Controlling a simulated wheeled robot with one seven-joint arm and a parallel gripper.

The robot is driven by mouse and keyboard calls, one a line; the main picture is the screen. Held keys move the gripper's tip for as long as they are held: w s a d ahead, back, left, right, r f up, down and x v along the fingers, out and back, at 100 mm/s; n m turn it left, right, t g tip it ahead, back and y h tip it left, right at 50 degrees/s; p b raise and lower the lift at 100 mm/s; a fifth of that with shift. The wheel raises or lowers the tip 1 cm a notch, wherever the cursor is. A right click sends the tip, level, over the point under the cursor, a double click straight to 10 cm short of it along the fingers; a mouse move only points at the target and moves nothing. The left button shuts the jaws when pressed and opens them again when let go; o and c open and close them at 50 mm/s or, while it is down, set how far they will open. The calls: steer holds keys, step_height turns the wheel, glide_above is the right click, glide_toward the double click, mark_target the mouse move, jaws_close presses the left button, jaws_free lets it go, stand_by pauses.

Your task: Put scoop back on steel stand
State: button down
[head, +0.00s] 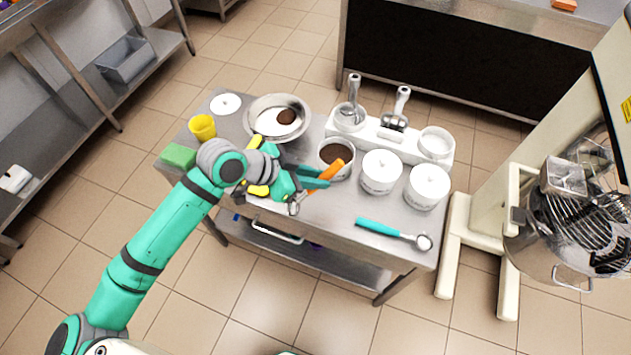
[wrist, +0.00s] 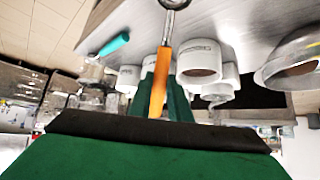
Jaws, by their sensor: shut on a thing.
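My gripper (head: 318,178) is shut on the orange handle of a scoop (head: 327,175) above the steel table. The scoop's metal end (head: 294,208) points down and towards the front. In the wrist view the orange handle (wrist: 160,80) lies between the fingers. A long pale stand (head: 372,130) is at the back of the table, beyond my gripper. It bears a scoop with an upright handle (head: 352,90), another metal scoop (head: 398,108) and a round white tub (head: 436,143). The gripper and scoop are apart from the stand.
A teal-handled scoop (head: 385,230) lies at front right. A steel bowl (head: 272,105), yellow cup (head: 202,127) and green sponge (head: 178,155) are left.

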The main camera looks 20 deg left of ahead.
steer(key=shift+f, duration=1.1)
steer(key=shift+f, duration=0.1)
steer(key=c, duration=1.6)
jaws_free()
steer(key=shift+c, duration=0.2)
steer(key=v, duration=1.2)
